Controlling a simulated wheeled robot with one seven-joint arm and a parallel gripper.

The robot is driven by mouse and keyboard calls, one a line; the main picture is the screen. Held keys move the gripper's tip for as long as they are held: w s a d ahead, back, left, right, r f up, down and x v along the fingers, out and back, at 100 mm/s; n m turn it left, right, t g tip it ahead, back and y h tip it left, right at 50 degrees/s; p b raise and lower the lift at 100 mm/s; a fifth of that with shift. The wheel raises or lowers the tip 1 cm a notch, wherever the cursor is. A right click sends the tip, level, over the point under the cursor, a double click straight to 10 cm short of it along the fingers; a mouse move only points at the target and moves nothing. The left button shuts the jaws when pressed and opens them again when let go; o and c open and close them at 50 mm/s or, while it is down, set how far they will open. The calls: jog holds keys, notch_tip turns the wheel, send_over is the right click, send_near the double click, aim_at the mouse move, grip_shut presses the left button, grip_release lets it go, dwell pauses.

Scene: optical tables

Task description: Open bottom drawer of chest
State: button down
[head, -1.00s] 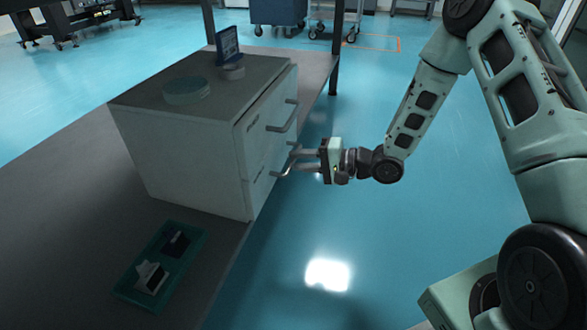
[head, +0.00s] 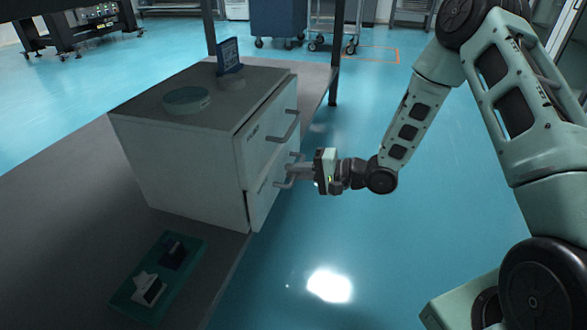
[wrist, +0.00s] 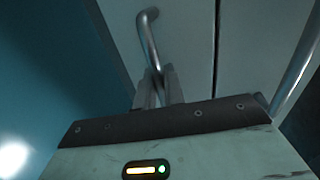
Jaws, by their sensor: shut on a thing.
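The white chest (head: 180,165) stands on the grey table, its drawer fronts facing right over the floor. The upper drawer's bar handle (head: 287,132) is free. The bottom drawer (head: 262,195) has a grey bar handle (head: 280,184), which also shows in the wrist view (wrist: 149,35). My gripper (head: 293,171) is level with this handle and shut on it; in the wrist view the fingers (wrist: 159,84) meet around the bar.
A round dish (head: 187,100) and an upright blue panel (head: 229,56) sit on the chest top. A green tray (head: 128,297) with small items lies on the table in front of the chest. A dark table post (head: 335,75) stands behind. The floor to the right is clear.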

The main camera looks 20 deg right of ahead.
jog(key=f+p+v, duration=0.2)
jog(key=p+v, duration=0.3)
jog(key=v, duration=0.5)
jog(key=f+p+v, duration=0.1)
jog(key=p+v, duration=0.5)
jog(key=v, duration=0.3)
jog(key=shift+s+d+f, duration=0.35)
jog(key=shift+s+d, duration=0.15)
jog(key=shift+d, duration=0.05)
jog(key=c, duration=1.6)
grip_release()
jog(key=shift+p+v, duration=3.1)
jog(key=shift+v, duration=5.55)
